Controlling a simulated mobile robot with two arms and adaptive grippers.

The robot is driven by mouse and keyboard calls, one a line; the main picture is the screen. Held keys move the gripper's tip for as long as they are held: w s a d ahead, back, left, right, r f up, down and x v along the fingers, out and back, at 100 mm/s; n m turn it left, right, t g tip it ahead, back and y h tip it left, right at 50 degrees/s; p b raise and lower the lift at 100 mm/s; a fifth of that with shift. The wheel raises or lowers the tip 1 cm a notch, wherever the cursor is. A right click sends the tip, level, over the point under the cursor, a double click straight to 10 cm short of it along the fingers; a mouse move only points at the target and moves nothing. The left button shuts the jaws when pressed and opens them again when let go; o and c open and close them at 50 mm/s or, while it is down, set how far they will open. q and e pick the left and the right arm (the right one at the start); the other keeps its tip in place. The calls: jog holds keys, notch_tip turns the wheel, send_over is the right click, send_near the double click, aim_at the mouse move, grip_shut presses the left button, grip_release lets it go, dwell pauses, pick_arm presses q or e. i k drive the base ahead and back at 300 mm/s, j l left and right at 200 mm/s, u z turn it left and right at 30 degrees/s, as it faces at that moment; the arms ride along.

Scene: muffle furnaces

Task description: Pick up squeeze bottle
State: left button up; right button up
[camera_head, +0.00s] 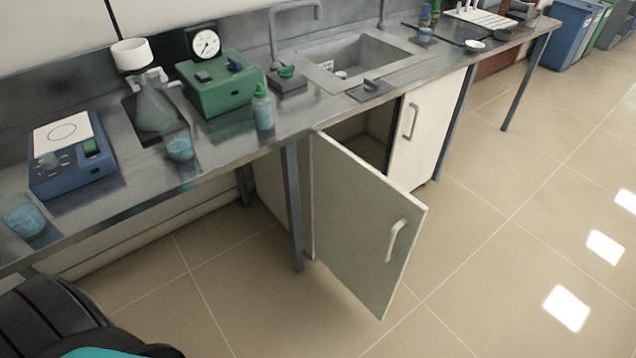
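The squeeze bottle (263,112) stands upright on the grey lab bench, near its front edge. It has a green cap and bluish contents. It is in front of the right end of the green device with a round dial, left of the sink. Nothing holds it. Neither of my grippers shows in this view.
A beaker (180,149) and a conical flask (154,108) stand left of the bottle. A blue hotplate (72,158) and another beaker (25,217) are farther left. A cabinet door (362,225) hangs open below the sink (352,58). The tiled floor at right is clear.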

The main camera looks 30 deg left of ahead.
aim_at(261, 105)
jog(key=u, duration=0.4)
jog(key=j+u, duration=0.1)
jog(key=u, duration=0.7)
jog(key=j+u, duration=0.1)
jog(key=u, duration=0.3)
jog(key=i, duration=0.05)
